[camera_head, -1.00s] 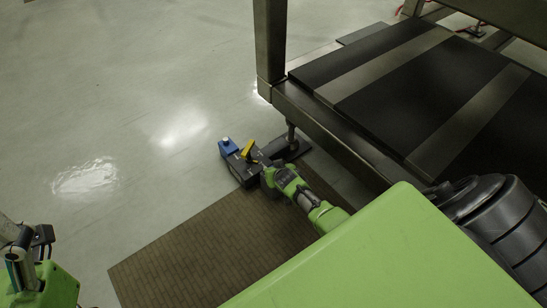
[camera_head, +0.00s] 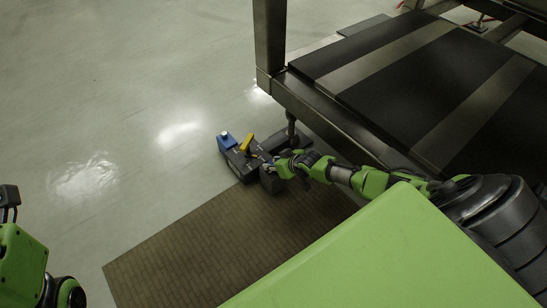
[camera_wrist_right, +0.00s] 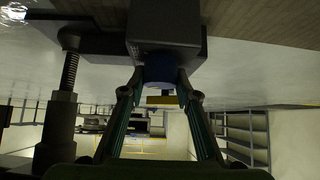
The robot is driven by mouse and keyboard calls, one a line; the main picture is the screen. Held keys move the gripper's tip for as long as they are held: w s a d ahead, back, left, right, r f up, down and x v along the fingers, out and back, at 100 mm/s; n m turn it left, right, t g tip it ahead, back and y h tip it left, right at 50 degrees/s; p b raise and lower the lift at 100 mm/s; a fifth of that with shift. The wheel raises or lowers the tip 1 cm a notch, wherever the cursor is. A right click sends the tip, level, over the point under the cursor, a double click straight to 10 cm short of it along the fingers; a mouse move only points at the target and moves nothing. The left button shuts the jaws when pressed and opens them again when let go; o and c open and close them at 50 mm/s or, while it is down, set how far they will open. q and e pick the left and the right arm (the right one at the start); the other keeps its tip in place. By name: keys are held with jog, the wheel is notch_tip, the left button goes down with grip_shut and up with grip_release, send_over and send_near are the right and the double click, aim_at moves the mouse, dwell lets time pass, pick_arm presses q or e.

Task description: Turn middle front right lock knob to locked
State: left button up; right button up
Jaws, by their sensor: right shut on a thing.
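The lock unit (camera_head: 238,163) is a dark block on the floor by the foot of the metal frame. It has a blue end piece (camera_head: 226,142) with a pale top and a yellow lever (camera_head: 247,143). My right gripper (camera_head: 270,167) is at the block's near side. In the right wrist view, a dark blue round knob (camera_wrist_right: 160,71) sits against the dark block (camera_wrist_right: 163,28). My right gripper's fingers (camera_wrist_right: 160,80) are shut on it from both sides. The knob's mark is not visible. Part of my left gripper (camera_head: 9,196) shows at the left edge; its jaws are unclear.
The metal frame (camera_head: 270,45) with a dark plate top (camera_head: 400,90) stands right of the lock unit. A threaded foot (camera_wrist_right: 70,72) is close beside my right gripper. A brown mat (camera_head: 200,235) lies in front. The floor at left is clear.

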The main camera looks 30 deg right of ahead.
jog(key=shift+d, duration=0.1)
dwell(0.3)
jog(key=o, duration=1.1)
jog(key=shift+s+r, duration=0.45)
jog(key=shift+s, duration=0.1)
jog(key=v, duration=1)
jog(key=shift+r, duration=0.4)
